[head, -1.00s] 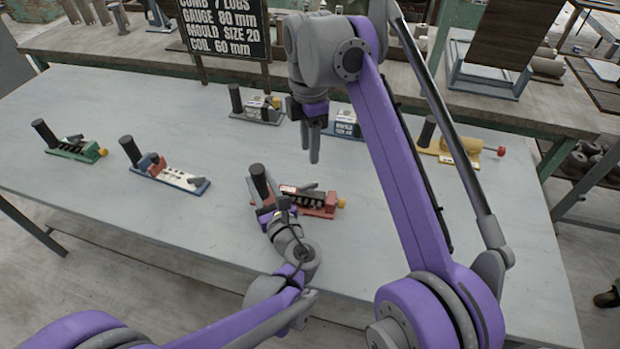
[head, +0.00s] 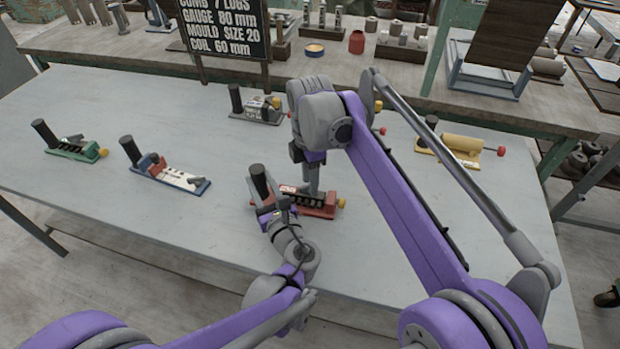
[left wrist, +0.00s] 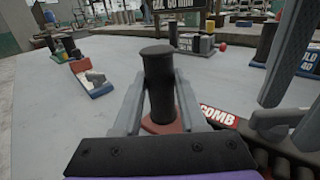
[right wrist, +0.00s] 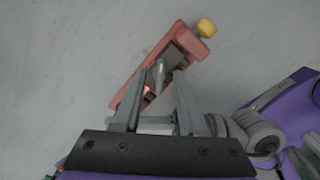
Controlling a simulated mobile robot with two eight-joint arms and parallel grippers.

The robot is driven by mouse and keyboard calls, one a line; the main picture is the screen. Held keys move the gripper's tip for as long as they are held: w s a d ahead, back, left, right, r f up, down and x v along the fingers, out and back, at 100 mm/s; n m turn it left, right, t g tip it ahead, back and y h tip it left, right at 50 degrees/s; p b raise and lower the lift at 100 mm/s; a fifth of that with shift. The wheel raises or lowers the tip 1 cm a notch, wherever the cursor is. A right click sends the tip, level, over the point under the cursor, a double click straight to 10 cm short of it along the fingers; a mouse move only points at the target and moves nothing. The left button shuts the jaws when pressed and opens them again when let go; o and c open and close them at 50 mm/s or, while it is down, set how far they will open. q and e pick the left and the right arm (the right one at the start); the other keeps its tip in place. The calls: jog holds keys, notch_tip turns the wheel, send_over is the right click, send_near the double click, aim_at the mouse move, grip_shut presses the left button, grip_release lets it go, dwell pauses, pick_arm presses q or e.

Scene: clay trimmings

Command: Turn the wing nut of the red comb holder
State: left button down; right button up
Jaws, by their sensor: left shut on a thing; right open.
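The red comb holder (head: 318,210) lies at the middle of the table's near half, with a black upright handle at its left end (head: 259,180) and a yellow knob at its right end. My left gripper (head: 270,210) is shut on the black handle; the left wrist view shows the handle (left wrist: 158,85) between its fingers. My right gripper (head: 313,188) is open and points down over the holder. In the right wrist view a grey wing nut (right wrist: 160,72) stands between its fingertips, over the red body (right wrist: 128,98). Contact with the nut cannot be told.
A blue-and-white holder (head: 180,182) and a green holder (head: 75,150) stand to the left. A grey holder (head: 258,112) and a yellow one (head: 450,150) stand farther back. Another holder is mostly behind my right arm. A sign (head: 222,35) stands at the back edge.

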grip_shut()
jog(key=shift+m, duration=0.3)
jog(key=m, duration=0.8)
jog(key=shift+s, duration=0.1)
jog(key=m, duration=0.6)
jog(key=shift+s+a, duration=0.1)
jog(key=m, duration=0.3)
jog(key=shift+m, duration=0.4)
jog(key=shift+a+m, duration=0.1)
jog(key=shift+m, duration=1.7)
